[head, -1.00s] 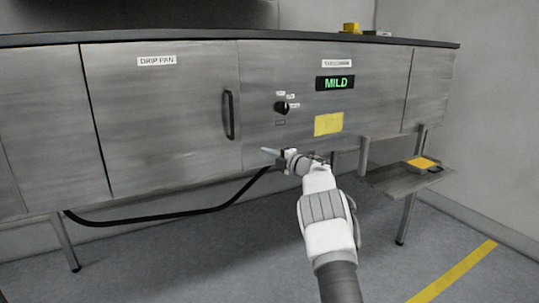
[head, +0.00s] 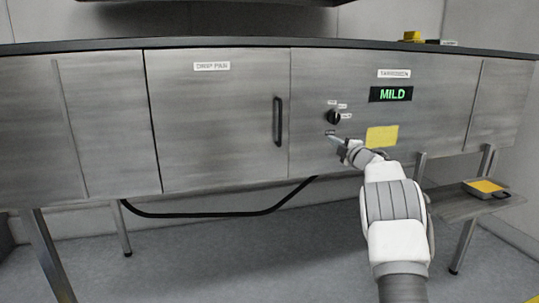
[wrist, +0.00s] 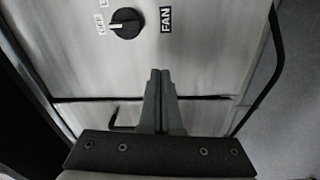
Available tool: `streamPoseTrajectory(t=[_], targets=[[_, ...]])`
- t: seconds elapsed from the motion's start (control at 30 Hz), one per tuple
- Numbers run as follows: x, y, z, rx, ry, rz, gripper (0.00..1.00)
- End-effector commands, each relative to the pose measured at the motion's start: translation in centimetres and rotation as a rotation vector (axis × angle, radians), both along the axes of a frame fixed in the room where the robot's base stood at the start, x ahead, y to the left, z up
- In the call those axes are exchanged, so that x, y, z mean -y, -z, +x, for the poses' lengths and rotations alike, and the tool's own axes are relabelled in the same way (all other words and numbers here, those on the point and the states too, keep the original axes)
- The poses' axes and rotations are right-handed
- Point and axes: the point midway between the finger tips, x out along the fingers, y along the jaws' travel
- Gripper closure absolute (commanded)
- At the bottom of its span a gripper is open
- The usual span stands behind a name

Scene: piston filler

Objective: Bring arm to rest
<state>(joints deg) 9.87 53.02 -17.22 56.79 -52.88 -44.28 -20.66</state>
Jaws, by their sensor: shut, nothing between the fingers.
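My gripper (head: 336,141) is shut and empty. In the head view it sits at the front of the steel cabinet, just below the black rotary knob (head: 333,117) and left of a yellow note (head: 382,137). In the wrist view the two fingers (wrist: 159,84) are together, pointing at the panel below the knob (wrist: 126,24), with a FAN label (wrist: 166,19) beside it. I cannot tell whether the fingertips touch the panel. My arm reaches up from the bottom right of the head view.
The drip pan door (head: 217,120) with its black handle (head: 278,121) is left of the knob. A green MILD display (head: 391,94) is above the note. A low shelf (head: 455,209) holds a tray (head: 486,187) at right. A black hose (head: 215,214) hangs below. The floor in front is open.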

Motion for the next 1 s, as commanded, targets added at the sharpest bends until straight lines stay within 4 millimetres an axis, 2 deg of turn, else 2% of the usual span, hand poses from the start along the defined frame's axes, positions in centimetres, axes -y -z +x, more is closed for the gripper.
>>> streamPoseTrajectory(t=[0.03, 0.2, 0.3, 0.43, 0.67, 0.87, 1.0], targets=[[0.6, -3.0, -0.9, 0.000, 0.055, 0.048, 1.00], [2.5, -8.7, -4.2, -0.041, 0.226, 0.224, 1.00], [3.2, -11.1, -6.8, -0.075, 0.313, 0.329, 1.00], [3.4, -13.3, -10.9, -0.132, 0.415, 0.466, 1.00], [1.9, -14.6, -19.3, -0.271, 0.561, 0.699, 1.00], [-1.0, -13.4, -27.8, -0.429, 0.662, 0.876, 1.00], [-3.6, -11.6, -34.3, -0.556, 0.725, 0.980, 1.00]])
